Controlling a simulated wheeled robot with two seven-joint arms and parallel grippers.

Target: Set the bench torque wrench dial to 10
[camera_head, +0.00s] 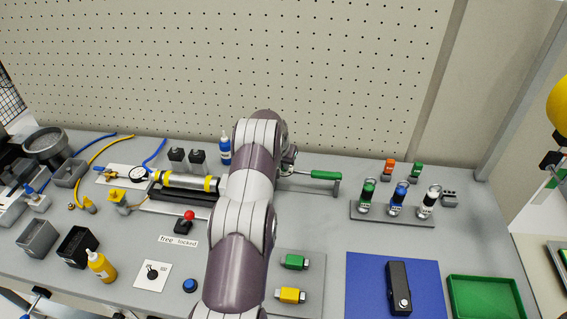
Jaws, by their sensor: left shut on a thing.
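My left gripper (289,158) is partly hidden behind its own arm at mid-view. It is shut at the left end of a bar with a green handle (326,175), which looks like the bench torque wrench. The handle points right and lies level above the bench. The dial and its numbers are hidden behind my arm and gripper, so its setting cannot be read. The part between the fingers is too small to see clearly. My right gripper is not in view.
A black knob on a white plate (152,272) sits front left. A red-topped lever (188,216) stands by the free/locked label. A rack of colored bottles (393,213) stands right of the handle. A blue mat (360,300) and green tray (484,283) lie front right.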

